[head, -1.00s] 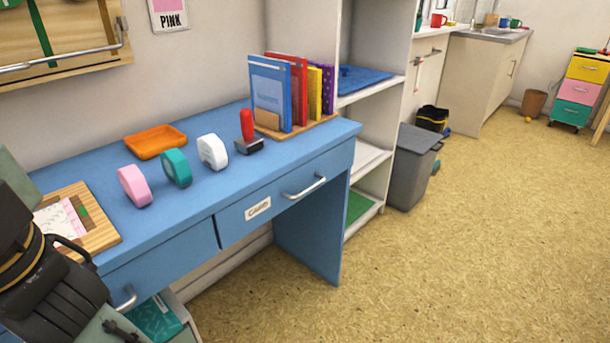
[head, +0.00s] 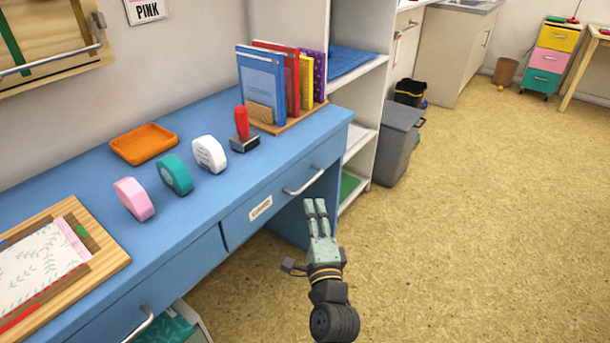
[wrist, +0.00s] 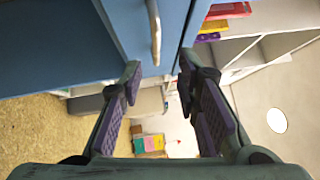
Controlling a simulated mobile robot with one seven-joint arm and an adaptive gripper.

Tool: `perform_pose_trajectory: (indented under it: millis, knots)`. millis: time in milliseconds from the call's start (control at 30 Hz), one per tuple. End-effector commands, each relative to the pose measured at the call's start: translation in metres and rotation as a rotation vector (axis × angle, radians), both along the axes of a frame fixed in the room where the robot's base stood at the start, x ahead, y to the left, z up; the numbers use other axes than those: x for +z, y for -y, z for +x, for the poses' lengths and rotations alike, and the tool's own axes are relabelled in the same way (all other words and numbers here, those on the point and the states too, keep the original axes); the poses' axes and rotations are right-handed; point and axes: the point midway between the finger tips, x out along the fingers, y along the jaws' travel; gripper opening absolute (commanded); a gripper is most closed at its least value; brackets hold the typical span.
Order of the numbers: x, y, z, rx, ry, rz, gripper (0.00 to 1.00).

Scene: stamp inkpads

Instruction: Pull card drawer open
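The card drawer (head: 285,196) is the right-hand drawer of the blue desk, with a small printed label (head: 260,208) and a silver bar handle (head: 304,180). It looks shut, flush with the desk front. My gripper (head: 316,204) is in front of the desk, just below and right of the handle in the head view, and empty. In the wrist view the two fingers (wrist: 160,82) stand apart, and the handle (wrist: 154,32) shows ahead, beyond and slightly left of the middle of the gap. The fingers do not touch it.
On the desk top are pink, teal and white round items, an orange tray (head: 144,144), a red-handled stamp (head: 242,130) and upright books (head: 263,85). A wooden board (head: 110,262) lies at the left. A grey bin (head: 397,143) stands right.

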Motion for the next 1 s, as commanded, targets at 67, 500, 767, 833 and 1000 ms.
perform_pose_trajectory:
  millis: [67, 500, 767, 833, 1000]
  knots:
    - [-0.008, 0.005, 0.0, -0.006, -0.012, 0.013, 0.3]
    - [0.004, -0.006, 0.068, -0.004, -0.012, 0.014, 0.3]
    - [0.007, -0.01, 0.1, -0.005, -0.012, 0.014, 0.3]
    - [0.007, -0.011, 0.103, -0.005, -0.012, 0.014, 0.3]
    - [0.007, -0.012, 0.105, -0.005, -0.012, 0.014, 0.3]
